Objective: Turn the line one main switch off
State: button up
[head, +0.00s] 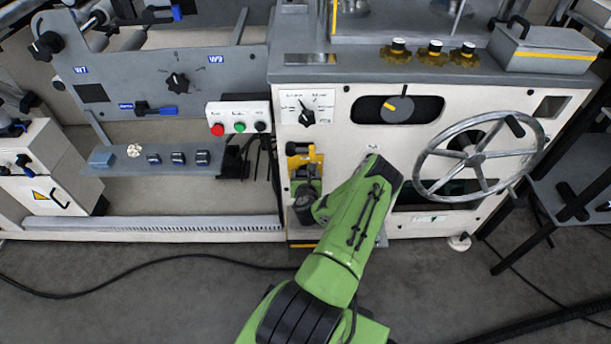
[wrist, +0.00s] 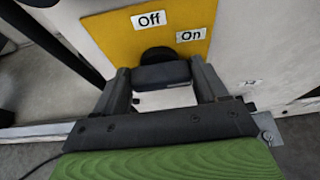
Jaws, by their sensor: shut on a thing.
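The main switch's yellow plate (wrist: 112,38) carries a label "Off" (wrist: 149,20) at upper left and a label "On" (wrist: 190,35) at its right. A black switch handle (wrist: 161,73) stands out from the plate below these labels. My gripper (wrist: 163,82) has one finger on each side of the handle and is shut on it. In the head view the yellow plate (head: 303,158) is on the pale machine front, left of my green arm. My gripper there is dark and partly hidden by the arm. I cannot tell exactly which label the handle points to.
A handwheel (head: 478,157) stands out to the right of my arm. A push-button box (head: 238,118) and a selector dial (head: 304,107) sit above left. A grey shelf (head: 130,170) with small items is at left. A black cable (head: 140,264) lies on the floor.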

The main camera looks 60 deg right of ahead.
jog(key=shift+r+p, duration=0.1)
jog(key=shift+p, duration=0.2)
jog(key=n+p, duration=0.1)
jog(key=n+g+p, duration=0.1)
jog(key=shift+w+a+h+p, duration=0.15)
jog(key=shift+w+h+p, duration=0.05)
jog(key=shift+h+p, duration=0.2)
jog(key=n, duration=0.1)
jog(key=n+g+h+p, duration=0.1)
jog(key=n+p, duration=0.1)
jog(key=shift+w+a+f+g, duration=0.1)
jog(key=shift+w+f+g, duration=0.15)
jog(key=shift+g, duration=0.15)
jog(key=n+h, duration=0.1)
jog(key=n, duration=0.1)
jog(key=n+g+h+b, duration=0.1)
jog(key=n, duration=0.2)
jog(key=f+n+h, duration=0.1)
jog(key=n+h, duration=0.1)
jog(key=n, duration=0.1)
jog(key=shift+w+a+f+g, duration=0.1)
jog(key=shift+w+a+g, duration=0.1)
jog(key=shift+g, duration=0.1)
jog(key=shift+n, duration=0.4)
jog(key=o, duration=1.1)
jog(key=shift+d, duration=0.1)
jog(key=shift+c, duration=0.2)
